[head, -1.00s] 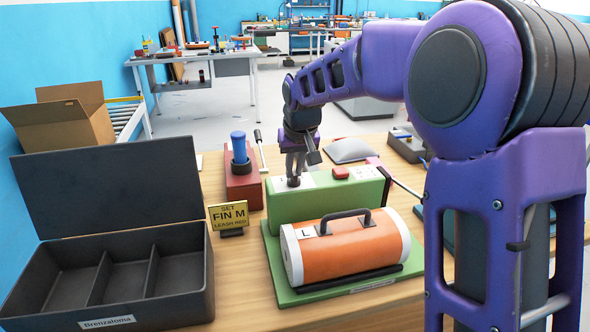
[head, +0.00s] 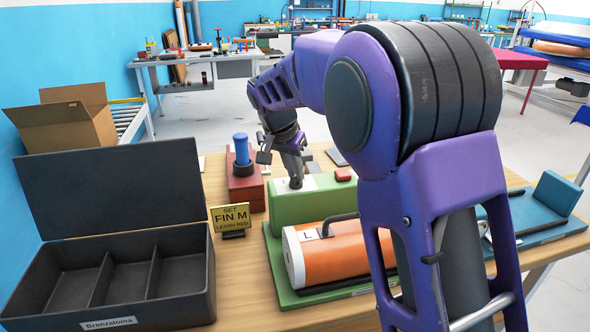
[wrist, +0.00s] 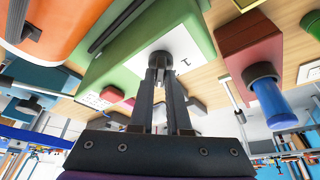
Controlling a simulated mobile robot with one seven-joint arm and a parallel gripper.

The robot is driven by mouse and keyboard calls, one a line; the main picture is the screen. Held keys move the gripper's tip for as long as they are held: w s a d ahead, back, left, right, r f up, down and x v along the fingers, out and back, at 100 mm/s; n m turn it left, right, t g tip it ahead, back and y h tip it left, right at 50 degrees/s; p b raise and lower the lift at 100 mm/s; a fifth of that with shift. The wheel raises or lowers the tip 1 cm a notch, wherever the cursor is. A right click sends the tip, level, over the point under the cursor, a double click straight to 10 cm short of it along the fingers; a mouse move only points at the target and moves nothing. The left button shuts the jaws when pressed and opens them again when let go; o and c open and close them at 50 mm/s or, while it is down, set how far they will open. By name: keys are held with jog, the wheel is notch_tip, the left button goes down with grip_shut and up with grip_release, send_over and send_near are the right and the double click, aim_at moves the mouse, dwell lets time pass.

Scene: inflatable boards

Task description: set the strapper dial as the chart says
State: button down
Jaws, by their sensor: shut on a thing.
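The strapper is a green housing (head: 318,207) with an orange roll (head: 335,250) marked L on a green base in front of it. Its dark dial (head: 296,184) stands on a white plate on the top; in the wrist view the dial (wrist: 159,58) sits by a dark mark on that plate. My gripper (head: 293,174) comes down tilted from above, its fingertips (wrist: 158,72) shut on the dial. The dial's pointer is hidden or too small to read. A white printed card (wrist: 97,100), too small to read, lies on the housing near a red button (head: 343,175).
An open black compartment box (head: 110,285) stands at left. A red block with a blue-handled tool (head: 241,150) stands behind the sign. A blue fixture (head: 555,200) is at right. Bare table shows between box and strapper.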

dwell(0.4)
jog(key=c, duration=0.9)
grip_release()
jog(key=p+v, duration=0.2)
jog(key=v, duration=1.5)
jog(key=shift+r+p, duration=0.2)
jog(key=shift+p, duration=0.15)
